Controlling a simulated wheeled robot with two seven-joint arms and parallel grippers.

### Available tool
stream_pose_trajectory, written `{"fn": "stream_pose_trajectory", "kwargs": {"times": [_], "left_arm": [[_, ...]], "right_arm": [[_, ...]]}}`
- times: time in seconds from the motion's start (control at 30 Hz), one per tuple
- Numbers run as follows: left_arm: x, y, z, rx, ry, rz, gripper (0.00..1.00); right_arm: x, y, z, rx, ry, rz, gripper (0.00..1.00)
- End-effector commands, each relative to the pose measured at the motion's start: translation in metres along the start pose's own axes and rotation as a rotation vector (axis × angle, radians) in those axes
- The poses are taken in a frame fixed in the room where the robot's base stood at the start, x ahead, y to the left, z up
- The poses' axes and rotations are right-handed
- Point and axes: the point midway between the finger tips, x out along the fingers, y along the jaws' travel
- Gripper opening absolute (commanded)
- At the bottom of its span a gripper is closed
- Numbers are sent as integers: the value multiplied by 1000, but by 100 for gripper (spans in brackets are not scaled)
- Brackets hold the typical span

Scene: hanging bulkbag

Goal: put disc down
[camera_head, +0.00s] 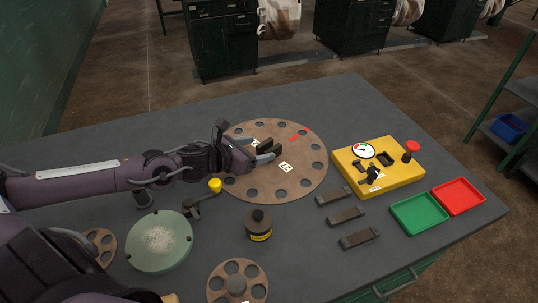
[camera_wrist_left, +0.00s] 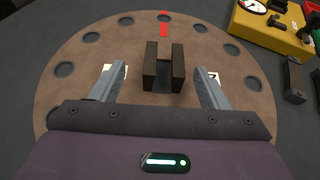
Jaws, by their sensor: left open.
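A large brown disc (camera_head: 262,190) with a ring of round holes and a red mark near its far edge lies flat on the grey table; it fills much of the left wrist view (camera_wrist_left: 70,115). A dark U-shaped block (camera_head: 267,146) stands at its middle and also shows in the wrist view (camera_wrist_left: 152,75). My left gripper (camera_head: 250,146) is over the disc, open, with one finger on each side of the block and visible gaps between (camera_wrist_left: 158,88). Small white labels (camera_head: 286,167) lie on the disc near the fingers. My right gripper is not in view.
A yellow box (camera_head: 390,181) with a gauge and red button stands right, beside green (camera_head: 420,213) and red (camera_head: 458,195) trays. Several dark bars (camera_head: 346,216) lie in front. A dark pot (camera_head: 259,225), a pale green disc (camera_head: 159,240) and a smaller holed disc (camera_head: 255,280) stand nearer.

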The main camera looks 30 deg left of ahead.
Motion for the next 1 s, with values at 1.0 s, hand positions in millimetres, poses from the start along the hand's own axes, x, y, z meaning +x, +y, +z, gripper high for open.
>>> {"fn": "stream_pose_trajectory", "kwargs": {"times": [1.0], "left_arm": [[48, -5, 2, 0, 0, -1, 34]], "right_arm": [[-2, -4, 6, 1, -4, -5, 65]]}}
